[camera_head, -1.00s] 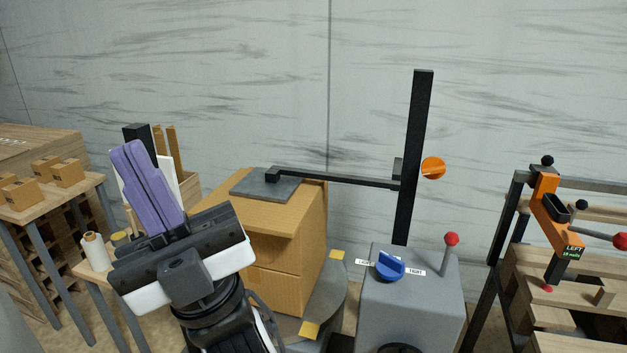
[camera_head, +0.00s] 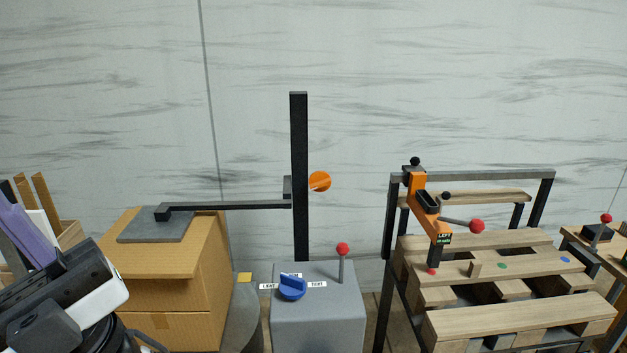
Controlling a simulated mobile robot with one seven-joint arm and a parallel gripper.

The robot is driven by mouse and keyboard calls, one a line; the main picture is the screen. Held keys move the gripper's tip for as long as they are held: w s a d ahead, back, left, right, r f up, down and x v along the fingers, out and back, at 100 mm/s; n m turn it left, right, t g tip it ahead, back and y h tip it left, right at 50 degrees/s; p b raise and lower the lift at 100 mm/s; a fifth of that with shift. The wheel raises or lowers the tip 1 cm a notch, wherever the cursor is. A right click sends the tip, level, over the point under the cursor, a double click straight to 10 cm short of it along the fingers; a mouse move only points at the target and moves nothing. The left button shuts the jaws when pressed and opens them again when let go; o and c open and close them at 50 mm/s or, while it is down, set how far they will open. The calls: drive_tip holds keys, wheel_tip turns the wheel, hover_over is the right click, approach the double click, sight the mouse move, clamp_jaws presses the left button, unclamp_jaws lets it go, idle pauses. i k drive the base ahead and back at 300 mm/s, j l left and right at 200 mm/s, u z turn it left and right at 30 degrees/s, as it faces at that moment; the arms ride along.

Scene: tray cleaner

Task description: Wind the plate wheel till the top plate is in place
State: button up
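The top plate (camera_head: 157,227) is a flat dark grey slab at the end of a black horizontal arm (camera_head: 235,205). It appears to lie on the top of a cardboard box (camera_head: 170,288); whether it touches cannot be told for sure. The arm comes from a black upright mast (camera_head: 299,150). The plate wheel (camera_head: 319,181) is an orange disc on the mast's right side.
A grey cabinet (camera_head: 318,320) below the mast bears a blue knob (camera_head: 292,288) and a red-tipped lever (camera_head: 342,249). On the right stands a pallet rack (camera_head: 470,176) with an orange lever unit (camera_head: 424,205).

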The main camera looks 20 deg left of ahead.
sight(319, 182)
drive_tip(key=z, duration=0.65)
drive_tip(key=i+z, duration=0.1)
drive_tip(key=z, duration=1.15)
drive_tip(key=j+z, duration=0.1)
drive_tip(key=z, duration=0.5)
drive_tip(key=j+z, duration=0.1)
drive_tip(key=z, duration=0.55)
drive_tip(key=j+z, duration=0.1)
drive_tip(key=z, duration=0.5)
drive_tip(key=j+z, duration=0.1)
drive_tip(key=z, duration=1.15)
drive_tip(key=j+z, duration=0.1)
drive_tip(key=z, duration=0.25)
drive_tip(key=k+z, duration=0.1)
drive_tip(key=z, duration=0.3)
drive_tip(key=k+j+z, duration=0.1)
drive_tip(key=z, duration=0.25)
drive_tip(key=k+u, duration=0.2)
drive_tip(key=u, duration=0.3)
drive_tip(key=k+j+u, duration=0.1)
drive_tip(key=k+u, duration=0.15)
drive_tip(key=u, duration=0.65)
drive_tip(key=k+u, duration=0.1)
drive_tip(key=u, duration=0.35)
drive_tip(key=j+u, duration=0.1)
drive_tip(key=u, duration=0.8)
drive_tip(key=j+u, duration=0.1)
drive_tip(key=u, duration=0.3)
drive_tip(key=j+u, duration=0.1)
drive_tip(key=u, duration=0.35)
